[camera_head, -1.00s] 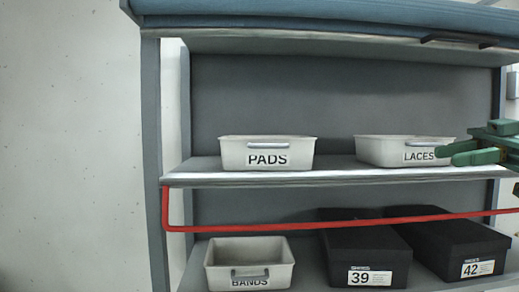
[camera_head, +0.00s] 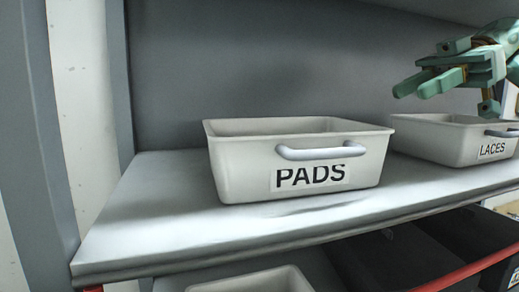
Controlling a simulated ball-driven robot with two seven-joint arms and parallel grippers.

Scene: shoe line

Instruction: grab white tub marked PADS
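The white tub marked PADS (camera_head: 235,170) stands upright on the upper shelf (camera_head: 150,225), its light grey handle and black lettering facing me. Nothing touches its handle. My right gripper (camera_head: 413,91) is at the upper right, above the LACES tub and to the right of the PADS tub, clear of both. Its two green fingers are slightly apart with nothing between them. My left gripper is not in view.
The white LACES tub (camera_head: 435,142) stands to the right on the same shelf. Below are the rim of another light tub (camera_head: 255,282), dark boxes (camera_head: 385,262) and a red rail (camera_head: 470,271). A grey upright (camera_head: 30,120) is at left. The shelf left of PADS is clear.

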